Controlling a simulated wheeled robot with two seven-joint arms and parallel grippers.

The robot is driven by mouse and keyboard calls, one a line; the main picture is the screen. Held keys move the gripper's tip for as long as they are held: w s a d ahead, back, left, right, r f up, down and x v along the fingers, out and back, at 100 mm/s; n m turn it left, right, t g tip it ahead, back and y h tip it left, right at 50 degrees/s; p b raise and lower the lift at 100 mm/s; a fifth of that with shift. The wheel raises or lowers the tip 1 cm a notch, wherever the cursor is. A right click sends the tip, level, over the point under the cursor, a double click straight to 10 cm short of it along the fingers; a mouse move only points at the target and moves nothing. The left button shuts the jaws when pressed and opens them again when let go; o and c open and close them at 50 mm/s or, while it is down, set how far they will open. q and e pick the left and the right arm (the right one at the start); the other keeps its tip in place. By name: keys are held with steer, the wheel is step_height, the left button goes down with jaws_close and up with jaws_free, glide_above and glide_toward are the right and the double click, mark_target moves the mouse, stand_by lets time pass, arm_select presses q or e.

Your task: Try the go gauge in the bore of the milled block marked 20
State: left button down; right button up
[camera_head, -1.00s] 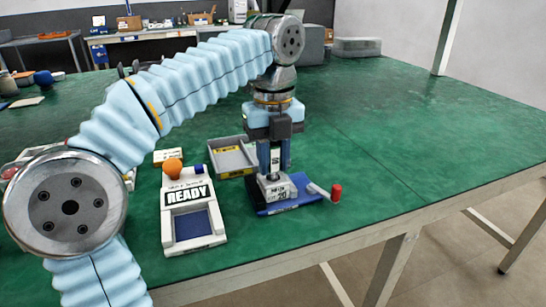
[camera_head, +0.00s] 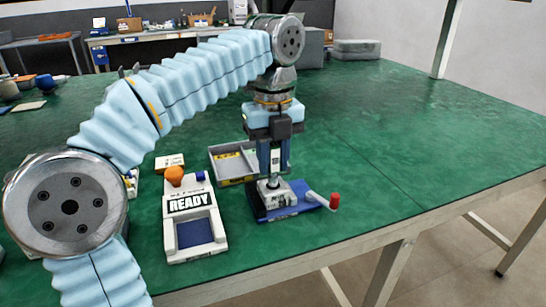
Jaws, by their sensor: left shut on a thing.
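The milled block (camera_head: 285,196) is a small pale block with dark marking on its front, too small to read clearly now. It sits on a blue fixture (camera_head: 294,209) with a red-knobbed crank at its right. My left gripper (camera_head: 271,172) points straight down just above the block and is shut on the go gauge (camera_head: 275,160), a slim pale piece mostly hidden between the dark fingers. A short silver part shows below the fingertips at the block's top. I cannot tell whether the gauge is inside the bore. My right gripper is not in view.
A grey tray with yellow labels (camera_head: 226,168) stands just behind and left of the fixture.

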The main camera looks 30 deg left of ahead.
mark_target(273, 144)
arm_select(q)
steer(key=shift+r, duration=0.35)
steer(key=shift+r+p, duration=0.1)
steer(key=shift+p, duration=0.2)
step_height(273, 144, up, 2)
steer(key=shift+r+p, duration=0.2)
steer(key=shift+p, duration=0.75)
steer(key=shift+r, duration=1.2)
